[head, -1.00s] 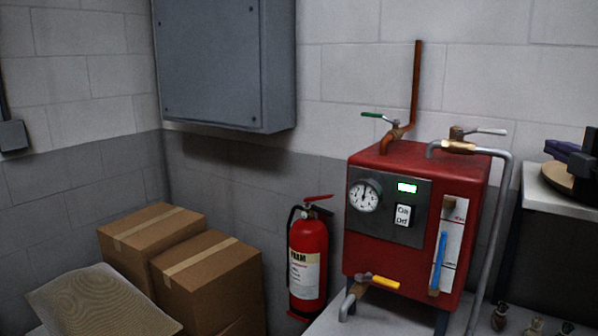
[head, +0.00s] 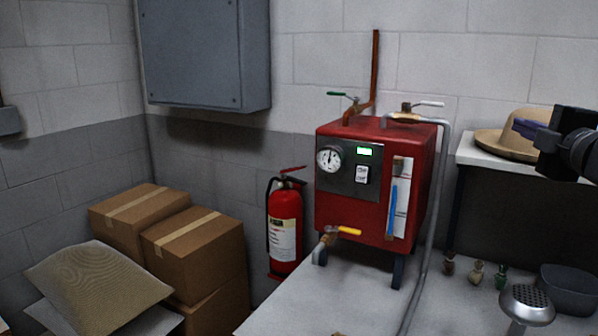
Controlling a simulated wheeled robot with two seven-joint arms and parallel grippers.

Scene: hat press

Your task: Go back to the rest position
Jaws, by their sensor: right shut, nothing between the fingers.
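My right gripper (head: 527,129) shows at the right edge of the head view, dark with bluish fingertips pointing left. Its fingers are shut with nothing seen between them. It is in front of a tan hat (head: 490,142), covering part of it. The hat rests on a white-topped surface (head: 473,154) at the right. My left gripper is not in the picture.
A red boiler (head: 350,204) with a gauge, valves and pipes stands on a grey table (head: 290,290). A perforated metal head (head: 526,303) and a dark bin (head: 568,284) are at the lower right. A fire extinguisher (head: 285,222) and cardboard boxes (head: 195,248) are at left.

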